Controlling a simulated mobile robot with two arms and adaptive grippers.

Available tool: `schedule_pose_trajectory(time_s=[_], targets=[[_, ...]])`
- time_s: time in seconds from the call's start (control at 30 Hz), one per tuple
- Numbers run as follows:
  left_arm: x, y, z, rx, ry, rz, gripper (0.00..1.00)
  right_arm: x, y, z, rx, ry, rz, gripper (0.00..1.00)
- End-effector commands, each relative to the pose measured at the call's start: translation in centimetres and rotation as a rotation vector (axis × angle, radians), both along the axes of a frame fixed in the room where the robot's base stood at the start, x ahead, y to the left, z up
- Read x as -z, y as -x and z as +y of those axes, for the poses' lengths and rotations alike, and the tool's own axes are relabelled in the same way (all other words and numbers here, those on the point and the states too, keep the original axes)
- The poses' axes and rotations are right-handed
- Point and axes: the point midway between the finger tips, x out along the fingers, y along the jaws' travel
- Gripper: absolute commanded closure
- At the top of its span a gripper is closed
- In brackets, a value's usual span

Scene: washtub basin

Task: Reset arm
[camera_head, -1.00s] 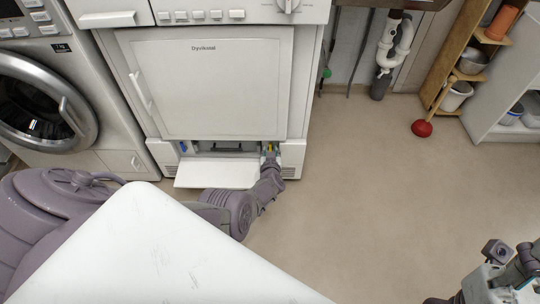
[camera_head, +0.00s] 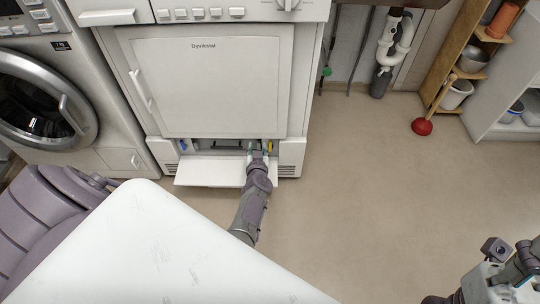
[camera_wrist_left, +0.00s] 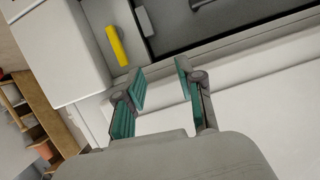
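My left gripper (camera_head: 262,150) is at the low opening of the white dryer (camera_head: 215,85), above its folded-down flap (camera_head: 210,173). In the left wrist view the left gripper (camera_wrist_left: 160,84) has its two teal-padded fingers apart, with nothing between them. A yellow lever (camera_wrist_left: 117,46) is just beyond the fingertips, inside the opening, apart from the gripper. My right gripper (camera_head: 512,280) is at the lower right corner of the head view, partly cut off, and its fingers cannot be made out.
A washing machine (camera_head: 40,105) stands left of the dryer. A red plunger (camera_head: 422,126) and wooden shelves (camera_head: 462,60) are at the right. The floor (camera_head: 370,190) between is clear. A white panel (camera_head: 150,250) fills the lower foreground.

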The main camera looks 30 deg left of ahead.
Motion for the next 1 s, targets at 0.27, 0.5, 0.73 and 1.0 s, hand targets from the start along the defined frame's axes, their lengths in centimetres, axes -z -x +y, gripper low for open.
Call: schedule_pose_trajectory(time_s=[0.27, 0.5, 0.73, 1.0], targets=[[2.1, 0.8, -6.3, 0.028, 0.089, 0.021, 0.62, 0.0, 0.0, 0.0, 0.0, 0.0, 0.0, 0.62], [2.2, 0.8, -6.3, 0.028, 0.09, 0.021, 0.62, 0.0, 0.0, 0.0, 0.0, 0.0, 0.0, 0.62], [2.7, -0.3, -5.7, 0.03, 0.091, 0.021, 0.62, 0.0, 0.0, 0.0, -0.001, 0.0, 0.0, 0.62], [3.6, -3.3, -3.9, 0.027, 0.089, 0.016, 0.62, 0.0, 0.0, 0.0, 0.0, 0.0, 0.0, 0.62]])
